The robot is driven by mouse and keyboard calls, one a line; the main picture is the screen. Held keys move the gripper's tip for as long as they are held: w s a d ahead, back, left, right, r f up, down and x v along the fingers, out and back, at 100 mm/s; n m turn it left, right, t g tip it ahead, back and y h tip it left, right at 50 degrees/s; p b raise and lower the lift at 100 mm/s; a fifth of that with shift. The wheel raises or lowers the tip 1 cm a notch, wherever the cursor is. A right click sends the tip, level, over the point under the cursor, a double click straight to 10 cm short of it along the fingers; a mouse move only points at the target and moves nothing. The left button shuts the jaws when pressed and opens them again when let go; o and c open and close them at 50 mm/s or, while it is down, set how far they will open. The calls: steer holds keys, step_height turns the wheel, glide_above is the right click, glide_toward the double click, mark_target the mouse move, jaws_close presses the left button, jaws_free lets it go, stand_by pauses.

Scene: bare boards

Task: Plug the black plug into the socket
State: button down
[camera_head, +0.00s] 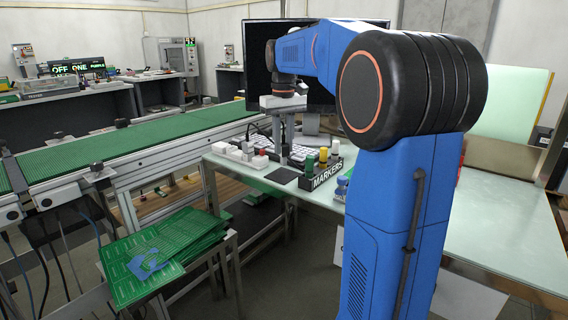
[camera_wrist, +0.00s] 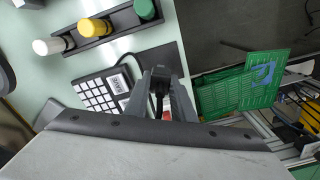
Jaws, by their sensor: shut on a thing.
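My gripper (camera_head: 284,146) hangs over the worktable in the head view, fingers pointing down. In the wrist view its fingers (camera_wrist: 160,78) are shut on the black plug (camera_wrist: 158,88), which sits between the tips. The plug is too small to make out clearly in the head view. White blocks (camera_head: 234,152), one with a red part, stand on the table left of my gripper in the head view. I cannot tell which of them is the socket. In the wrist view a red and white bit (camera_wrist: 167,115) shows between the fingers, mostly hidden.
A black marker holder (camera_head: 325,176) with upright markers stands just right of my gripper. A dark keypad (camera_wrist: 103,93) with white keys lies beside the fingers in the wrist view. A keyboard and monitor stand behind. Green circuit boards (camera_head: 165,258) lie on a lower stand at the left.

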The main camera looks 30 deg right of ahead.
steer(key=shift+r, duration=1.7)
